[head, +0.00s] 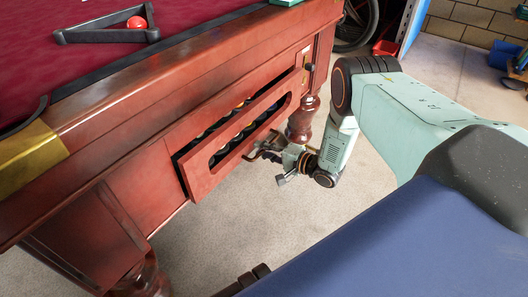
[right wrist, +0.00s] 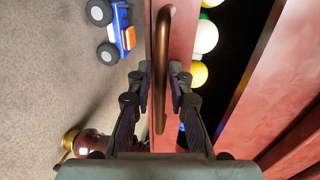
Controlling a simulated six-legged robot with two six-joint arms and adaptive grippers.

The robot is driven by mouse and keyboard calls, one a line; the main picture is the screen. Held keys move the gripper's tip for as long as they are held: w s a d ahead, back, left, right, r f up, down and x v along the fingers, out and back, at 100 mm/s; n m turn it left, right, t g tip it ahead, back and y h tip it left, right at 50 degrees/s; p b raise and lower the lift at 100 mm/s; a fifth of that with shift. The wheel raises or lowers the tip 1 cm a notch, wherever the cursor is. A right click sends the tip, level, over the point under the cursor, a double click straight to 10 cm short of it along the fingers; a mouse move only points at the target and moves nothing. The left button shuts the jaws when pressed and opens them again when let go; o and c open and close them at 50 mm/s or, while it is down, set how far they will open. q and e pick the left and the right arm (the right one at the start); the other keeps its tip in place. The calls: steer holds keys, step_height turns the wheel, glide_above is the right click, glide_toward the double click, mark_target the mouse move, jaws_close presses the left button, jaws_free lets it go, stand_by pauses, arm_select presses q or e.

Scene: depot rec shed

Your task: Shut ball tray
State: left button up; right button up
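The ball tray (head: 203,179) is a red wooden drawer with a long slot in its front panel. It stands out from the side of the pool table (head: 130,150), with a dark gap behind its front. Balls show inside it, and the right wrist view also shows several balls (right wrist: 204,38) behind the panel. My right gripper (head: 265,151) is low at the tray's right end. In the right wrist view its fingers (right wrist: 160,80) stand apart on either side of a brown bar handle (right wrist: 161,60), with a small gap visible. My left gripper is not in view.
A turned table leg (head: 302,120) stands just behind my right gripper. A blue and orange toy truck (right wrist: 118,32) is on the floor. A black triangle rack (head: 105,31) with a red ball (head: 137,22) lies on the cloth. The carpet before the tray is clear.

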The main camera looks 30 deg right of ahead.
steer(key=shift+r, duration=0.1)
jaws_close()
stand_by(0.8)
